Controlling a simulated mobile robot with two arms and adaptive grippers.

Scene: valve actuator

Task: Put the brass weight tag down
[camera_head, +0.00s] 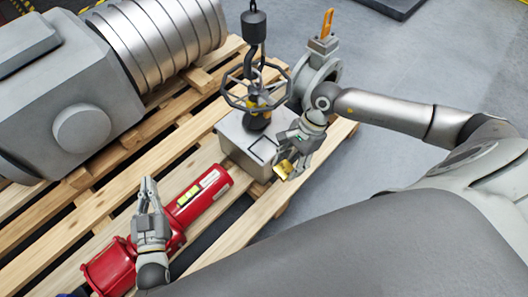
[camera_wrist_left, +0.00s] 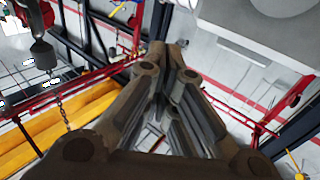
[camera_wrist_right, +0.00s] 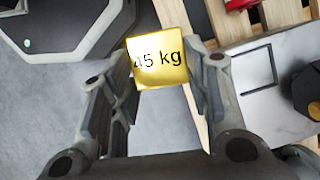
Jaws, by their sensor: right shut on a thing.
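The brass weight tag (camera_wrist_right: 159,62) is a gold plate marked "45 kg". My right gripper (camera_wrist_right: 163,68) is shut on it, with a finger at each side edge. In the head view the tag (camera_head: 284,169) is at the fingertips of my right gripper (camera_head: 288,162), near the front corner of a grey box (camera_head: 232,139) with a dark square outline on top. Whether the tag touches anything below cannot be told. My left gripper (camera_head: 149,188) is over the red cylinder (camera_head: 199,198), empty; its fingertips (camera_wrist_left: 168,52) are close together in the left wrist view.
A black hook (camera_head: 254,28) hangs over the handwheel (camera_head: 255,88) beside my right gripper. A large grey ribbed machine (camera_head: 83,126) lies on the wooden pallet (camera_head: 112,163). Grey floor (camera_head: 385,68) is clear at the upper right.

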